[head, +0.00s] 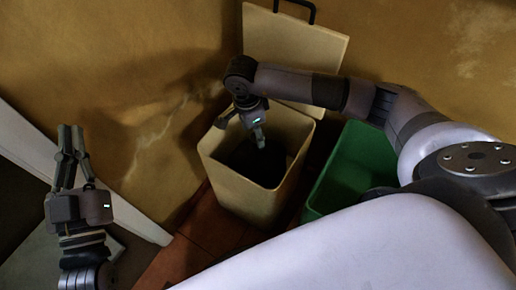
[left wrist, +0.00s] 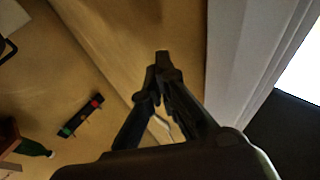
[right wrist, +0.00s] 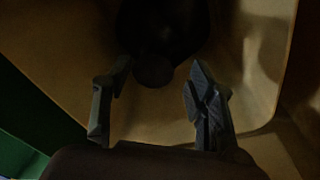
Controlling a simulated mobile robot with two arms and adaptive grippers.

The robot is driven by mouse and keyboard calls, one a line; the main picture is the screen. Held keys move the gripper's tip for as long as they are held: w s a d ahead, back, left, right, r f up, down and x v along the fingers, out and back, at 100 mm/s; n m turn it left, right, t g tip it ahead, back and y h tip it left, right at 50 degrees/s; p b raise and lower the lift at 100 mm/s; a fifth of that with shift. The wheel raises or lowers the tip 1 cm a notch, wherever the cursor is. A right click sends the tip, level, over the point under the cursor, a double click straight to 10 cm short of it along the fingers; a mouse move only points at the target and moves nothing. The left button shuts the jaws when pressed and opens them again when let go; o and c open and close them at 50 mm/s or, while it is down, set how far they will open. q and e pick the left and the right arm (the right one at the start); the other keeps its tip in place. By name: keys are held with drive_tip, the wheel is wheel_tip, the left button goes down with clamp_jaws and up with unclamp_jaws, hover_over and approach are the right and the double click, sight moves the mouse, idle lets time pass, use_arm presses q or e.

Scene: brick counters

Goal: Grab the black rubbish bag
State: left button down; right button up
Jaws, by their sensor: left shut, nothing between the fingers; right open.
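The black rubbish bag (head: 240,165) lies inside an open cream bin (head: 242,199), seen as a dark mass below the rim. In the right wrist view the bag (right wrist: 160,35) shows as a dark shape with a rounded knob beyond the fingertips. My right gripper (head: 260,140) points down into the bin mouth, open, with nothing between its fingers. In the right wrist view its fingers (right wrist: 158,85) stand apart on either side of the knob, and I cannot tell if they touch it. My left gripper (head: 71,132) is shut and empty, far left of the bin; it also shows in the left wrist view (left wrist: 162,60).
The bin's raised lid (head: 296,45) with a black handle stands behind it against the yellow wall. A green bin (head: 345,165) stands close on the right, under my right arm. A white frame (head: 85,175) runs along the left.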

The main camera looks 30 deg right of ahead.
drive_tip(key=shift+f, duration=0.35)
drive_tip(key=b, duration=0.2)
hover_over(258, 158)
drive_tip(key=w+d, duration=0.1)
drive_tip(key=w, duration=0.1)
wheel_tip(258, 158, down, 5)
drive_tip(key=shift+w+d+r, duration=0.1)
drive_tip(key=shift+r, duration=0.1)
drive_tip(key=shift+f, duration=0.15)
use_arm(q)
drive_tip(key=s+r+t+h, duration=0.2)
drive_tip(key=s+r+t, duration=0.3)
drive_tip(key=r, duration=0.2)
drive_tip(key=shift+s+a+r+t, duration=0.2)
drive_tip(key=shift+s+r+t, duration=0.05)
drive_tip(key=shift+r+t, duration=0.1)
use_arm(e)
drive_tip(key=shift+c, duration=0.4)
clamp_jaws()
